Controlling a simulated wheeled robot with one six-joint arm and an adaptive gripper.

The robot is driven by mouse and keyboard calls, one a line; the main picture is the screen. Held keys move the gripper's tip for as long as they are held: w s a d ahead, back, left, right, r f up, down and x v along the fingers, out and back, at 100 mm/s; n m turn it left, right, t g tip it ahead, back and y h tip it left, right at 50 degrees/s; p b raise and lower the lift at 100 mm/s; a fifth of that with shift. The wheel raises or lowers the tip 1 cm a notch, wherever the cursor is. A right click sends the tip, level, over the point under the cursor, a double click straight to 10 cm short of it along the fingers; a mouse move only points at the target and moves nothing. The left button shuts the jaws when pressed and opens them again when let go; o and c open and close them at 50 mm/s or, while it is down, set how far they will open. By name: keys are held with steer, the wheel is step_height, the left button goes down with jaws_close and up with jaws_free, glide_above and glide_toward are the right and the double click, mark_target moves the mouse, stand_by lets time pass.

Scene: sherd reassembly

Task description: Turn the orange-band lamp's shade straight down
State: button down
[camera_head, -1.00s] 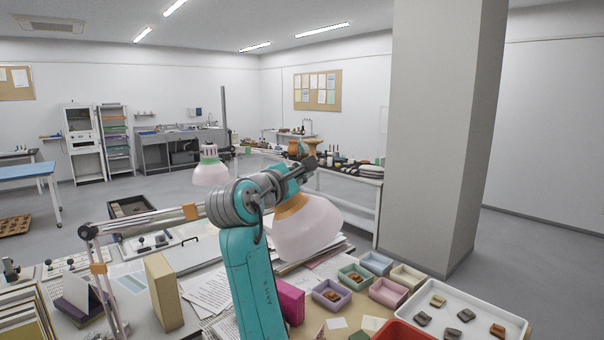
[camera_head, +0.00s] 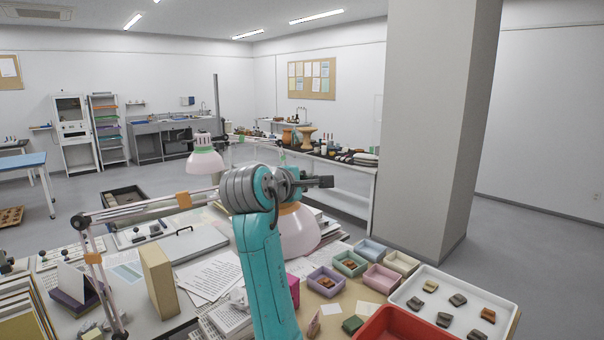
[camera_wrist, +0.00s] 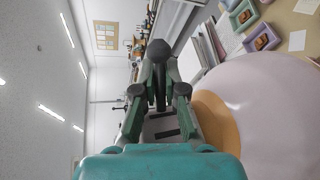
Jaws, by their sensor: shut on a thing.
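The orange-band lamp's pale pink shade (camera_head: 301,235) hangs over the desk behind my arm in the head view. It faces mostly downward; my arm hides its upper left, so a small tilt is hard to judge. Its orange band (camera_wrist: 217,122) shows beside my gripper in the wrist view, with the shade (camera_wrist: 275,105) filling the right. My gripper (camera_wrist: 158,88) is shut on a dark, round-ended knob (camera_wrist: 160,49) at the lamp's head. In the head view my gripper (camera_head: 322,182) points right, above the shade. How the knob joins the shade is hidden.
The lamp's jointed arm (camera_head: 140,212) with orange clips crosses at left. A green-band lamp (camera_head: 205,158) stands behind. Small coloured boxes (camera_head: 380,279), a white sherd tray (camera_head: 498,307) and a red tray (camera_head: 385,335) lie at right. A grey pillar (camera_head: 437,120) rises behind.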

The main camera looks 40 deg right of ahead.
steer(key=shift+f+m+y, duration=0.3)
steer(key=shift+f, duration=0.35)
steer(key=c, duration=1.2)
jaws_free()
steer(key=v, duration=1.2)
